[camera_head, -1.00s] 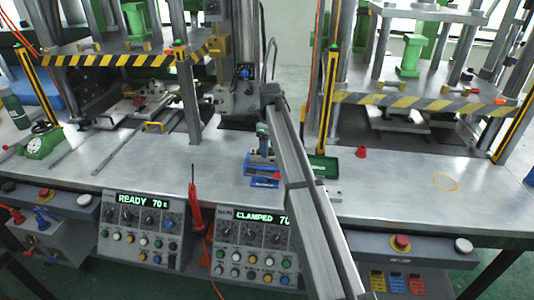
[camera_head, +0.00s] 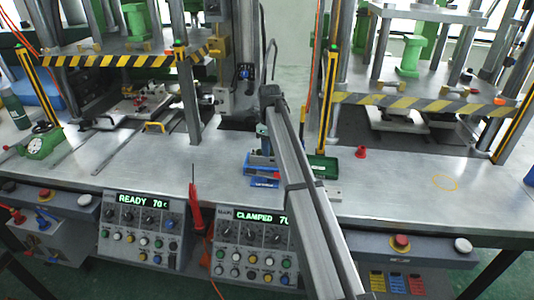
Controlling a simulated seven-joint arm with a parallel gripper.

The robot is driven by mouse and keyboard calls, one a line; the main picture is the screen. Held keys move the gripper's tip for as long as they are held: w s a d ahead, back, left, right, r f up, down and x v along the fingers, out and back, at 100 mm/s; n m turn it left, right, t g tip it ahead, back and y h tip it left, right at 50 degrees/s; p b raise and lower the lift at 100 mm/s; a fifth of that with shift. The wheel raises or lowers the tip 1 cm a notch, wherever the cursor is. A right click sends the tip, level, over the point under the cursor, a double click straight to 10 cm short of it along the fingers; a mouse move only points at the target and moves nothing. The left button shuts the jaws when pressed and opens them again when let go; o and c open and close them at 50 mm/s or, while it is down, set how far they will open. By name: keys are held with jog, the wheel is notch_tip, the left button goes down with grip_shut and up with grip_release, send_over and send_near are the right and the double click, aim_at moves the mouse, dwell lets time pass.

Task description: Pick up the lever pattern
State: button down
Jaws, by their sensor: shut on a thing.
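My gripper (camera_head: 262,148) points down at the middle of the bench, in front of the column between the two presses. It is small here and partly behind my own arm. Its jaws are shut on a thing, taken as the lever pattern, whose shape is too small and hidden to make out. Just below is a blue tray or fixture (camera_head: 265,181) near the bench's front edge. Whether the held thing touches this fixture cannot be told.
A green tray (camera_head: 323,174) stands right of the blue fixture, with a small red piece (camera_head: 361,152) beyond it. Presses with striped guards (camera_head: 120,60) stand left and right (camera_head: 420,103). A green dial gauge (camera_head: 42,142) is far left. The bench's right front (camera_head: 400,190) is clear.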

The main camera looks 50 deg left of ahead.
jog(key=shift+w+f, duration=0.2)
